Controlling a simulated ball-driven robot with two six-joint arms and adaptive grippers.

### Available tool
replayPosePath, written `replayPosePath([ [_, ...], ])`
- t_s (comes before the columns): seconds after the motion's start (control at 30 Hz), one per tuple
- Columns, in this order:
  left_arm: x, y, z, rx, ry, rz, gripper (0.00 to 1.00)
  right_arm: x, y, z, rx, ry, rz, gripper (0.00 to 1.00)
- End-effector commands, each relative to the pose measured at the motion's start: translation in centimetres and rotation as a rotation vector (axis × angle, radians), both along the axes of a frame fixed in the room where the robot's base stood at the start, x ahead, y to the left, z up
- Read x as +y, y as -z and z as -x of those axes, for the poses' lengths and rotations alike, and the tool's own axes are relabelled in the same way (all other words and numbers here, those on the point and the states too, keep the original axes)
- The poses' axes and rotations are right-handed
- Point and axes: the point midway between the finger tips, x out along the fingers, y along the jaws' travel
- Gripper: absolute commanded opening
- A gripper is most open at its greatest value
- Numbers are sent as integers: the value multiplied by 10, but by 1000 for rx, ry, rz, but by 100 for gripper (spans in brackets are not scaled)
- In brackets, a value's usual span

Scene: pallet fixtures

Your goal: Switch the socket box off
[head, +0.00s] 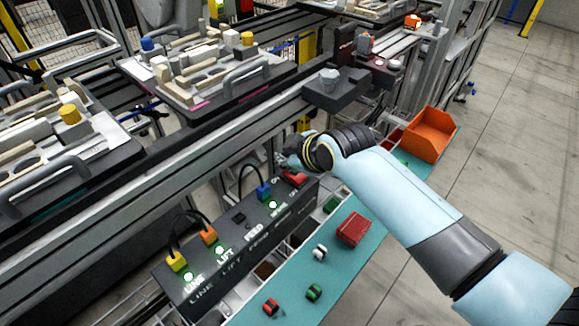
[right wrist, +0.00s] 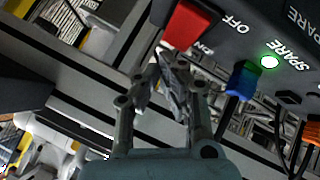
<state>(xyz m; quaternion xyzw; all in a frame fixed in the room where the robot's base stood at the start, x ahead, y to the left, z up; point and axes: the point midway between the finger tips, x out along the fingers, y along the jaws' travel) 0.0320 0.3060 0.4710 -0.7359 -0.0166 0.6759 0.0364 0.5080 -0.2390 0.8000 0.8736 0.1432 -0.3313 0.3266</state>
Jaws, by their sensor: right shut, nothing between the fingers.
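The black socket box (head: 215,265) runs diagonally in the head view, with LINE, LIFT and FEED labels. Yellow (head: 176,261), orange (head: 208,236) and blue (head: 263,191) plugs sit in it. Green lamps glow by LINE, LIFT and SPARE. The red switch (head: 294,178) is at its far right end. In the right wrist view the red switch (right wrist: 188,24) lies between ON and OFF markings. My right gripper (head: 285,160) is beside that end; its fingertips (right wrist: 167,62) are shut and empty, just short of the switch. I cannot tell whether they touch it. My left gripper is not in view.
A teal shelf (head: 270,285) with a red box (head: 353,229) and small parts lies in front of the socket box. An orange bin (head: 430,133) stands at its far end. Rails and pallets (head: 215,75) are behind. Plug cables arch over the box.

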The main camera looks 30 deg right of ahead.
Motion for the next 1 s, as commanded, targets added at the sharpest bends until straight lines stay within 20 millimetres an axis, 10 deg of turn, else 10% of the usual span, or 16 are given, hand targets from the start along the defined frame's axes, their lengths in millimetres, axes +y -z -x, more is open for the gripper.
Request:
replayPosePath([
  [1.0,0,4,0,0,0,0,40,1,12,-2,0,0,0,0],
])
